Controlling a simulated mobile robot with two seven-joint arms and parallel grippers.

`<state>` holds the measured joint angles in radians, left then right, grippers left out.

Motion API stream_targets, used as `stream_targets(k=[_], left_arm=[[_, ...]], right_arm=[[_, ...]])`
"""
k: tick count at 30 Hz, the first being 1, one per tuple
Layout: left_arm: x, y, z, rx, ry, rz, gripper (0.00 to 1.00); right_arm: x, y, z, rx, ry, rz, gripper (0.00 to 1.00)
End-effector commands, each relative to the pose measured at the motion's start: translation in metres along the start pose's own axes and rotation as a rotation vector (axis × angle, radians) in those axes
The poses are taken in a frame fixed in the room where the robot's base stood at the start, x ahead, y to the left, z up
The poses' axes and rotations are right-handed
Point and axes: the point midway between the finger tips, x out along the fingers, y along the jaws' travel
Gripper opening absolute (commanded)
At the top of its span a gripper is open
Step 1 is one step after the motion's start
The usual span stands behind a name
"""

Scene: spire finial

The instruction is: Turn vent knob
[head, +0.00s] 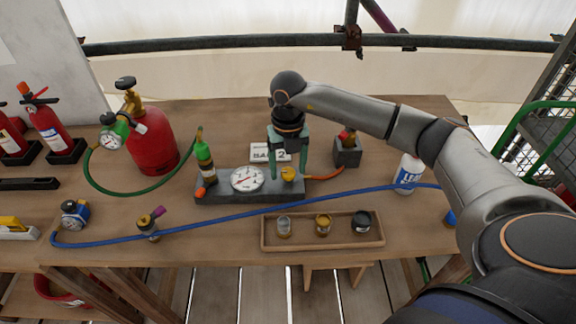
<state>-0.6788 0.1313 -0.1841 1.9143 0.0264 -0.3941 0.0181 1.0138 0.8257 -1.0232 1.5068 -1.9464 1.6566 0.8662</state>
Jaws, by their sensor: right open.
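A grey block (225,187) lies on the wooden table with a round white-faced gauge (247,179) in its middle. A small yellow knob (289,174) sits on the block's right part; I take it to be the vent knob, though no label on it is readable. My right gripper (288,174) reaches down from above with its two green fingers apart, one on each side of the yellow knob. Whether the fingers touch the knob cannot be told. My left gripper is not in view.
A red cylinder (152,145) with a green hose stands at the left. A blue hose (330,199) crosses the table in front of the block. A tray (267,243) with three small jars is at the front. A white bottle (407,172) stands under my right arm.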

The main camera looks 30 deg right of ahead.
Motion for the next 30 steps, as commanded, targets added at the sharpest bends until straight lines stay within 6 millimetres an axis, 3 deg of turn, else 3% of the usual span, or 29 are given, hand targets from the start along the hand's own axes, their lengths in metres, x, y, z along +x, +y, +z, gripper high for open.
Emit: stream_targets(k=[7, 21, 30], left_arm=[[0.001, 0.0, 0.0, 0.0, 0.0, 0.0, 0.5], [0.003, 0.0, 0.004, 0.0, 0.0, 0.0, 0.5], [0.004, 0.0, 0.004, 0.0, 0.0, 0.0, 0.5]], right_arm=[[-0.01, 0.0, 0.0, -0.001, 0.0, 0.001, 0.73], [-0.104, 0.001, 0.0, -0.001, -0.003, 0.002, 0.73], [-0.125, 0.0, 0.0, 0.0, 0.0, 0.001, 0.73]])
